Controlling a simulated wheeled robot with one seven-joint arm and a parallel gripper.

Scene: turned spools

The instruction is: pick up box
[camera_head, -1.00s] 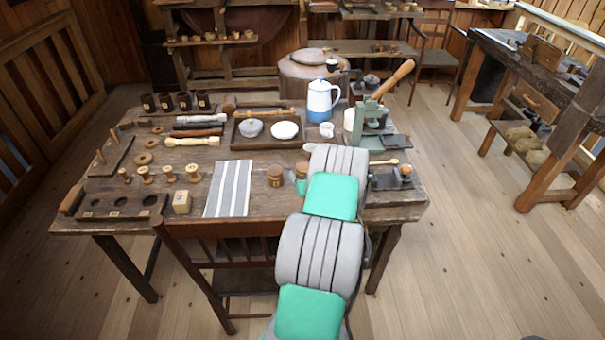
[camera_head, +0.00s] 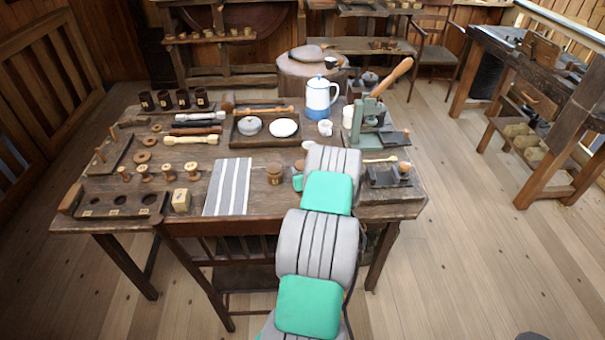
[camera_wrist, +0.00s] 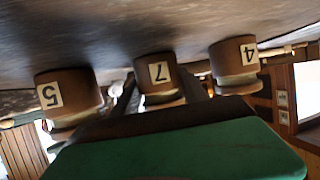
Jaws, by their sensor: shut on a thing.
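In the wrist view, which looks upside down, three round brown lidded boxes stand in a row: number 5 (camera_wrist: 68,92), number 7 (camera_wrist: 158,75) and number 4 (camera_wrist: 235,58). My gripper (camera_wrist: 160,88) has its dark fingers on either side of number 7 and is shut on it. Whether that box is off the table cannot be told. In the head view one such brown box (camera_head: 274,174) stands right of the striped cloth; my arm hides the gripper and the other boxes.
The striped cloth (camera_head: 228,186) and a small pale block (camera_head: 181,200) lie left of my arm. A tray with dishes (camera_head: 237,136), a blue-and-white jug (camera_head: 318,98) and a green lever press (camera_head: 370,115) stand behind. A chair (camera_head: 215,250) is at the front edge.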

